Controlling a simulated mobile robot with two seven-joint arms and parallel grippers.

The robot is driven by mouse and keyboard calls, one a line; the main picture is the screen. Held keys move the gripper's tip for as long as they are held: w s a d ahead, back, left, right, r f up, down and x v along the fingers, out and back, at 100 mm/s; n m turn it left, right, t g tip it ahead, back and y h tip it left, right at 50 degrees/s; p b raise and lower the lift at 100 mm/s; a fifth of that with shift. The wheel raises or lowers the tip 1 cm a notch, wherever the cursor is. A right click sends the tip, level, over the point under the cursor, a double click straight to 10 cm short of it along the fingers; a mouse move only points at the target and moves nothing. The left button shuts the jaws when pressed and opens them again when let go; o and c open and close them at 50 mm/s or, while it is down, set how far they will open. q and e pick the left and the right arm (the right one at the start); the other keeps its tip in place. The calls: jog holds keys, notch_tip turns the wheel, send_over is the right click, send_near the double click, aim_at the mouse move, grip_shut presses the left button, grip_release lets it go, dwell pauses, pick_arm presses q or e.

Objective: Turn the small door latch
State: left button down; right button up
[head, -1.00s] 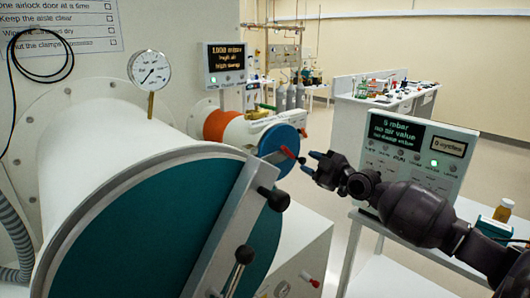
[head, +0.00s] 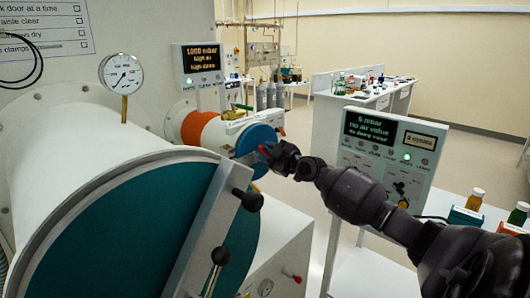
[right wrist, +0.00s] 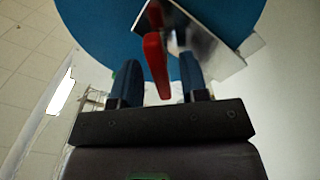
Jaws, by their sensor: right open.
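The small blue door (head: 258,137) closes the end of the small white airlock tube with the orange band. Its latch is a red lever (right wrist: 154,62) on a metal bar (right wrist: 205,40) across the door; only a bit of red shows in the head view (head: 264,149). My right gripper (right wrist: 159,80) is open at the latch. In the right wrist view the red lever stands between its two blue fingers, with a gap on both sides. In the head view the wrist hides most of the lever and fingers. My left gripper is not in view.
The large teal door (head: 125,235) with its metal bar and black knobs stands close at the front left. A control panel (head: 383,155) stands right of my right arm. Small bottles (head: 475,199) stand at the far right. A bench (head: 365,115) is behind.

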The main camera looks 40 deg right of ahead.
jog(key=shift+w+a, duration=0.1)
jog(key=shift+w, duration=0.5)
grip_shut()
